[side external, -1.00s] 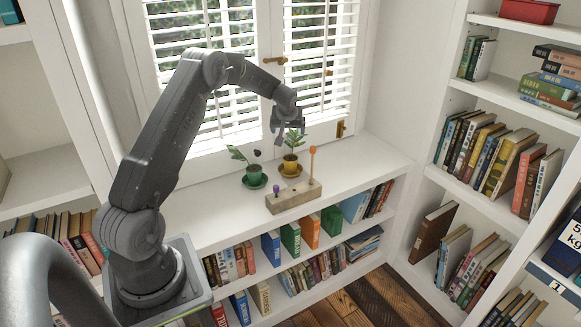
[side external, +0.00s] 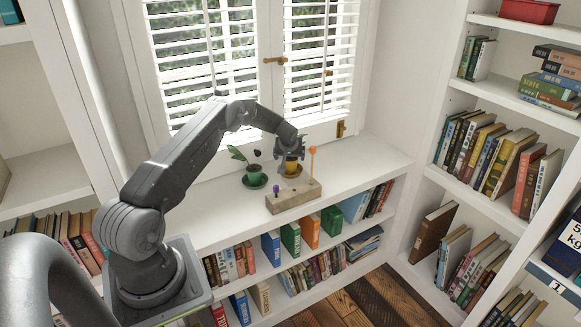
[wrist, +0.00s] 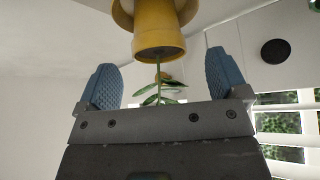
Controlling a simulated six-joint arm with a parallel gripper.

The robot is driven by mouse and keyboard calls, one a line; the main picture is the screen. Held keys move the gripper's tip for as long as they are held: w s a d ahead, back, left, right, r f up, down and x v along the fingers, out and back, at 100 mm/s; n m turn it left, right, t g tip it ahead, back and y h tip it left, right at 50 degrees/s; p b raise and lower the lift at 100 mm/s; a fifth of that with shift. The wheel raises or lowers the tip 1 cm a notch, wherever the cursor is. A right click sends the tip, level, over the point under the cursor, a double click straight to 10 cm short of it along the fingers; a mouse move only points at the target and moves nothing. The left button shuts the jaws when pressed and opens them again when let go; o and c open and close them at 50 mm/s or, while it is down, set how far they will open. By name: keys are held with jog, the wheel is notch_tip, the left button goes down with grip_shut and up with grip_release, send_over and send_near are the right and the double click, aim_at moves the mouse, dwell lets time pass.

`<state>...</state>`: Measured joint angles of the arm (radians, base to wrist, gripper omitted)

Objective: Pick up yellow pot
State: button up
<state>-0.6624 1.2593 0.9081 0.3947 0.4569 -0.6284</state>
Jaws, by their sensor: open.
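The yellow pot (side external: 291,166) stands on its yellow saucer (side external: 296,174) on the white shelf top by the window. In the wrist view the pot (wrist: 158,32) appears upside down at the top centre, with its green leafy plant (wrist: 160,98) hanging toward my gripper's palm. My gripper (side external: 290,154) is over the plant and close to the pot's rim. In the wrist view my gripper (wrist: 160,62) is open, with one blue-grey finger on each side of the plant. The fingers do not appear to touch the pot. In the side view my gripper hides most of the plant.
A green pot (side external: 254,171) with a plant stands close on the left. The window blinds (side external: 325,70) are behind. The shelf top is clear at right.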

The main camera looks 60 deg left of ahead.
aim_at(291, 159)
jog(key=shift+x, duration=2.45)
jog(key=shift+w, duration=0.15)
jog(key=shift+r, duration=0.15)
jog(key=c, duration=1.2)
jog(key=shift+c, duration=0.2)
jog(key=shift+r, duration=0.5)
notch_tip(291, 159, up, 3)
jog(key=shift+a+f, duration=0.1)
jog(key=s+a+r, duration=0.4)
jog(key=s+r, duration=0.6)
jog(key=shift+s, duration=0.4)
